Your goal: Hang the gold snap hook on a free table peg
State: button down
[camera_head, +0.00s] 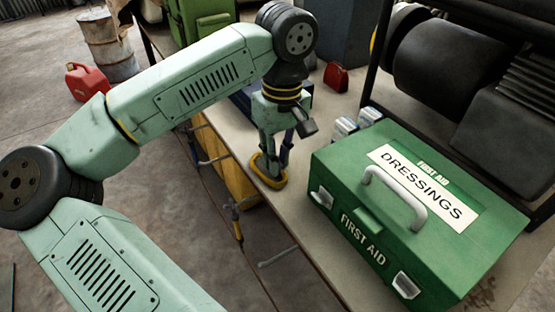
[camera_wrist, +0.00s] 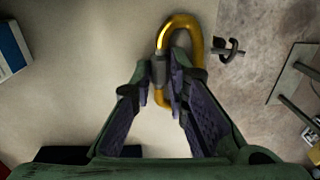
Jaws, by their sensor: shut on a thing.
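The gold snap hook (camera_wrist: 181,28) is an oblong ring with a grey sleeve on one side. My gripper (camera_wrist: 163,80) is shut on that sleeved side, and the rest of the loop sticks out past the fingertips. In the head view my gripper (camera_head: 270,152) points down near the table's front edge, with the snap hook (camera_head: 262,178) at its tips. I cannot tell whether the hook touches the tabletop. Metal pegs stick out from the table's front edge; one peg (camera_head: 278,257) looks bare, and another (camera_head: 240,204) has a yellow-handled tool (camera_head: 238,230) at it.
A large green first aid box (camera_head: 340,190) stands on the table (camera_head: 300,225) right of my gripper. A small red pouch (camera_head: 336,77) and silver cans (camera_head: 343,128) are behind. A dark hooked piece (camera_wrist: 229,50) shows beside the snap hook at the table's edge.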

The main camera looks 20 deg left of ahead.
jog(key=shift+r, duration=0.1)
jog(key=shift+f+b, duration=0.3)
jog(key=c, duration=1.6)
grip_release()
jog(key=shift+r, duration=0.1)
jog(key=shift+o, duration=0.2)
jog(key=shift+r+p, duration=0.15)
jog(key=shift+p, duration=0.4)
notch_tip(320, 180, up, 10)
jog(key=b, duration=0.1)
jog(key=shift+d+r, duration=0.15)
jog(key=shift+r, duration=0.1)
